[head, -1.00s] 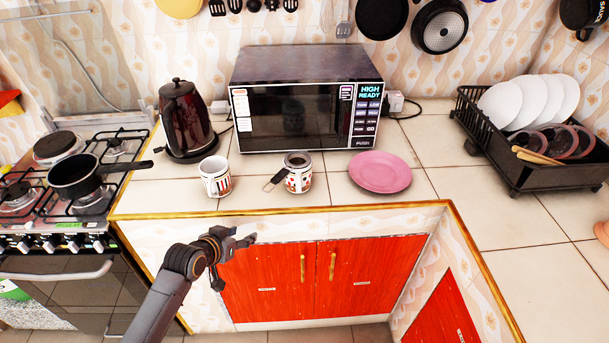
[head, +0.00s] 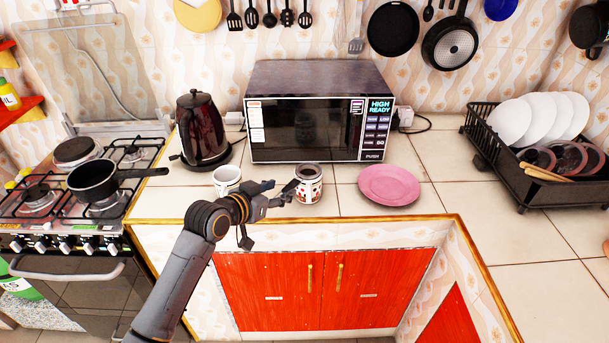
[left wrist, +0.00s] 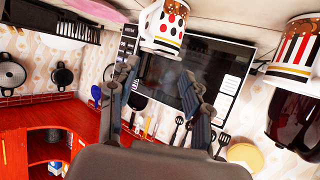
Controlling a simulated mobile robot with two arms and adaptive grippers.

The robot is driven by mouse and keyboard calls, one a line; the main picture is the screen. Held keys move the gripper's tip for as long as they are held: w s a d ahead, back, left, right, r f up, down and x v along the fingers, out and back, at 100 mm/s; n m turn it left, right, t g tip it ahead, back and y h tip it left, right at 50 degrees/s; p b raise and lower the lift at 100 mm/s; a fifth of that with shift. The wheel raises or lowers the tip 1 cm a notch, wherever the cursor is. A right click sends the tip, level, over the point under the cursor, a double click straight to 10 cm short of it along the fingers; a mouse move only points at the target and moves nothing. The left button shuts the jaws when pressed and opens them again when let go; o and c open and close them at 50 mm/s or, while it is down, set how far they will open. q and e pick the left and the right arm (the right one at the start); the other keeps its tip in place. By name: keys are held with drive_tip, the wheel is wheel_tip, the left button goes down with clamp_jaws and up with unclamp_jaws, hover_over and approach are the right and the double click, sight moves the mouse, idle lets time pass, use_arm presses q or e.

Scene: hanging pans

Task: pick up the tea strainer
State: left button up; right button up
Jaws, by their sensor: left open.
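The tea strainer (head: 291,186) rests in the patterned mug (head: 309,194) in front of the microwave, with its dark handle sticking out to the left over the rim. The same mug shows at the top of the left wrist view (left wrist: 168,27), which is upside down; I cannot clearly make out the strainer there. My left gripper (head: 282,194) is open just left of the mug, close to the handle in the head view. Contact cannot be told. Both fingers (left wrist: 160,72) show in the wrist view with nothing between them. My right gripper is not in view.
A second mug (head: 227,179) stands behind and left of my left gripper. A pink plate (head: 390,184) lies to the right. The microwave (head: 317,110) and kettle (head: 202,128) stand behind. The counter right of the plate is clear up to the dish rack (head: 523,193).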

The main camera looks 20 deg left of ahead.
sight(292, 184)
use_arm(q)
drive_tip(key=shift+p+x, duration=0.7)
drive_tip(key=shift+x, duration=3)
drive_tip(key=shift+a, duration=0.1)
clamp_jaws()
